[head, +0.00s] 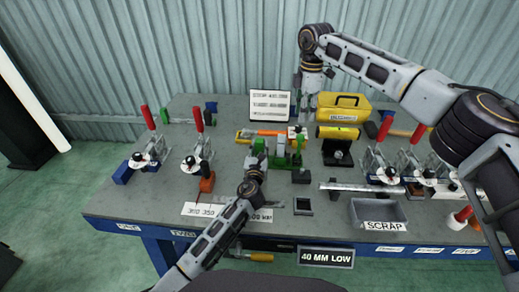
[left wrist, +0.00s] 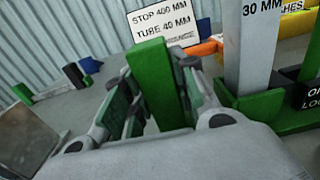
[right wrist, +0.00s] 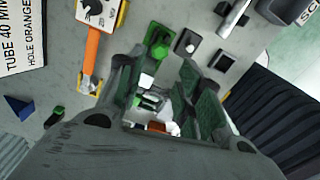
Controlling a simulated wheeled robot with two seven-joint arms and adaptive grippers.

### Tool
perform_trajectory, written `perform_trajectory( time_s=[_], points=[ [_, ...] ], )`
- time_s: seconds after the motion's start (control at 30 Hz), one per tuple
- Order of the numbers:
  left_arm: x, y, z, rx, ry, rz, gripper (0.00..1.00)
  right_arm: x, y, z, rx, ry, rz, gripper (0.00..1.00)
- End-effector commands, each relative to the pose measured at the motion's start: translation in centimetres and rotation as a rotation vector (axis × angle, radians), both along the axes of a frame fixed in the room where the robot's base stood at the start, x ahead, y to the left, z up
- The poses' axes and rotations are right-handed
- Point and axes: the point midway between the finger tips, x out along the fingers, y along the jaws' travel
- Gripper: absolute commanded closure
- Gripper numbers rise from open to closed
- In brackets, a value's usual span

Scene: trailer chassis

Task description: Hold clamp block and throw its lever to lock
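The green clamp block (head: 280,158) stands mid-table; its green upright post (left wrist: 155,85) fills the gap between my left gripper's fingers in the left wrist view. My left gripper (head: 258,155) is around this post, with its pads close against both sides. A grey upright marked 30 MM (left wrist: 252,45) and a black plate with partly cut-off lettering are to its right. My right gripper (head: 304,112) points down above and behind the block. In the right wrist view its fingers (right wrist: 162,95) are apart, with small white and orange parts showing between them. I cannot clearly make out the lever.
A yellow toolbox (head: 343,106) and a white sign (head: 270,106) stand behind the clamp. Toggle clamps with red handles (head: 197,119) stand at left, and more at right. A grey scrap bin (head: 378,214) is at front right. An orange-handled tool (right wrist: 92,45) lies near the clamp.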

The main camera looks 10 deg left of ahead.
Motion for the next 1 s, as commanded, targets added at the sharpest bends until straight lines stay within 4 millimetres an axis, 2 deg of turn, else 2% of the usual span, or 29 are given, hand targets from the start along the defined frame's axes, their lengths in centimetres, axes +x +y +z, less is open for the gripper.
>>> perform_trajectory(
  time_s=[0.03, 0.13, 0.27, 0.4, 0.53, 0.67, 0.8, 1.0],
  points=[
    [0.0, 0.0, 0.0, 0.0, 0.0, 0.0, 0.86, 0.0, 0.0, 0.0, 0.0, 0.0, 0.0, 0.64],
    [0.0, 0.0, 0.0, 0.0, 0.0, 0.0, 0.99, 0.0, 0.0, 0.0, 0.0, 0.0, 0.0, 0.64],
    [0.0, 0.0, 0.0, 0.0, 0.0, 0.0, 1.0, 0.0, 0.0, 0.0, 0.0, 0.0, 0.0, 0.64],
    [0.0, 0.0, 0.0, 0.0, 0.0, 0.0, 1.0, 0.0, 0.0, -0.2, 0.0, 0.003, 0.0, 0.82],
    [0.0, 0.0, 0.0, 0.001, 0.0, 0.0, 1.0, -0.4, 0.8, -0.8, -0.002, 0.011, 0.013, 0.99],
    [0.0, 0.0, 0.0, 0.001, 0.0, 0.0, 1.0, -1.2, 2.4, -1.8, -0.014, 0.023, 0.045, 1.0],
    [0.0, 0.0, 0.0, 0.001, 0.0, 0.0, 1.0, -3.2, 5.3, -3.0, -0.046, 0.024, 0.128, 1.0],
    [0.0, 0.0, 0.0, 0.001, 0.001, 0.001, 1.0, -6.0, 8.4, -4.6, -0.138, -0.018, 0.261, 1.0]
  ],
)
